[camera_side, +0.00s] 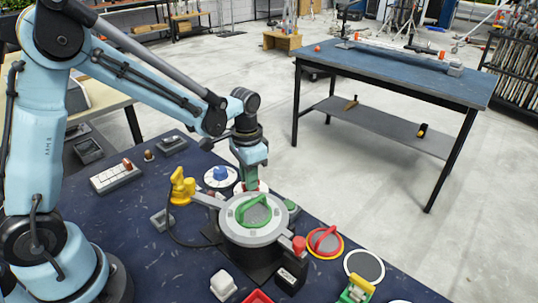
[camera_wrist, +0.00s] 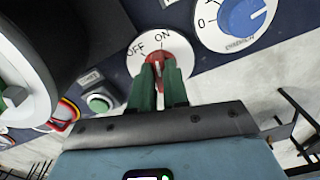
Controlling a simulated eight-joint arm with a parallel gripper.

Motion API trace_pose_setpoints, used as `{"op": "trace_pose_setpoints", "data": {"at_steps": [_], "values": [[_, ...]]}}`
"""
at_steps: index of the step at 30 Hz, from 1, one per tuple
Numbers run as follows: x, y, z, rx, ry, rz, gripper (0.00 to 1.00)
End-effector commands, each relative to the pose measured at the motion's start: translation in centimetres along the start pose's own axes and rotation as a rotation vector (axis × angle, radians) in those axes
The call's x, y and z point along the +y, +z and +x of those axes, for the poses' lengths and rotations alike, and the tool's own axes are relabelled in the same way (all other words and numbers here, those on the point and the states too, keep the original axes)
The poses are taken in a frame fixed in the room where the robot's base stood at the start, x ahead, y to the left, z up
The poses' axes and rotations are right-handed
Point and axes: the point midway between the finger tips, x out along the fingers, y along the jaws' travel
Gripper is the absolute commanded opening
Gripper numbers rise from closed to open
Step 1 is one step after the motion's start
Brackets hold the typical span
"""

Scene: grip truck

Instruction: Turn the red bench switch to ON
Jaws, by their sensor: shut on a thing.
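The red bench switch (camera_wrist: 152,50) sits on a white round dial marked OFF and ON in the wrist view. OFF is at the dial's upper left and ON at its upper right. My gripper (camera_wrist: 158,70) has its two green fingers shut on the red switch knob, one on each side. The fingers hide part of the knob, so its exact pointing is hard to tell. In the side view my gripper (camera_side: 251,182) reaches down behind the grey pot-like device, and the switch is mostly hidden there.
A round grey device with a green handle (camera_side: 254,211) stands close in front of my gripper. A blue knob (camera_side: 220,174) is beside it, also in the wrist view (camera_wrist: 243,16). A red handle on a yellow-ringed dial (camera_side: 325,241) and a yellow clamp (camera_side: 182,187) are nearby.

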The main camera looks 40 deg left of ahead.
Motion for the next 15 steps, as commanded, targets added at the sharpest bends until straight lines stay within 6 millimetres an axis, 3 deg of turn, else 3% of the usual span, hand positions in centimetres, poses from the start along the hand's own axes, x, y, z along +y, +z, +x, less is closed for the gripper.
{"op": "trace_pose_setpoints", "data": {"at_steps": [15], "values": [[-0.07,-0.07,-0.01,0.001,0.0,0.236,0.0]]}}
